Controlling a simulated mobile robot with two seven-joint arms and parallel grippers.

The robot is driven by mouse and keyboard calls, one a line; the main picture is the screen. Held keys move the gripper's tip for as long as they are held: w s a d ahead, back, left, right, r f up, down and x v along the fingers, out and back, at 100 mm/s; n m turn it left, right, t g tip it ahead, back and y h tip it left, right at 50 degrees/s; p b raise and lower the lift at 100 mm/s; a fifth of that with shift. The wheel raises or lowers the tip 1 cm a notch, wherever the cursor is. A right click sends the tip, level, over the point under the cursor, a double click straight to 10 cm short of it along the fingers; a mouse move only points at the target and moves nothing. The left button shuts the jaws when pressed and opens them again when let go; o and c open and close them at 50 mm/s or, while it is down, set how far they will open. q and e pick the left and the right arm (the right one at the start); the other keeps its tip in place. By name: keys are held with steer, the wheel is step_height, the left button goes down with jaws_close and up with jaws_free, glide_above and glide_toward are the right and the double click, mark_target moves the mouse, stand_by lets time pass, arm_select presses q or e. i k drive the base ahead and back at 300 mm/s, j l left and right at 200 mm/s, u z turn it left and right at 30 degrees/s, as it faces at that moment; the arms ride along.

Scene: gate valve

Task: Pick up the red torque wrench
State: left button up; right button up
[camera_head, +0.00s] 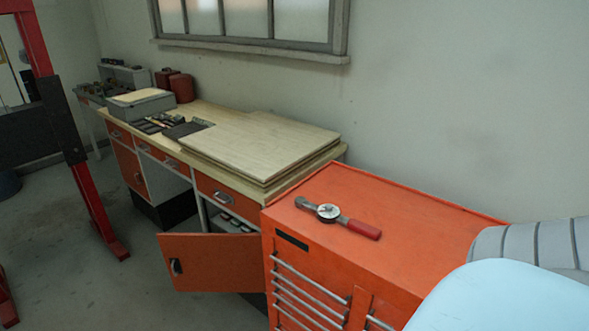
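The torque wrench (329,212) lies flat on top of the orange tool cabinet (400,219). It has a red handle (361,229) at its right end, a round white dial in the middle and a grey head at its left end. Nothing touches it or covers it. Neither of my grippers is in view.
A workbench (245,185) with thick boards on top stands left of the cabinet. Its orange door (215,262) hangs open. A red post (90,190) stands at the far left. A pale blue surface and a grey ribbed shape cover the lower right corner. The cabinet top around the wrench is clear.

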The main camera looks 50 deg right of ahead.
mark_target(334, 216)
steer(key=i, duration=1.05)
steer(key=i+j+z, duration=0.1)
steer(key=i, duration=1)
steer(key=i+j, duration=0.1)
steer(key=i, duration=0.95)
steer(key=i+z, duration=0.2)
steer(key=z, duration=3.2)
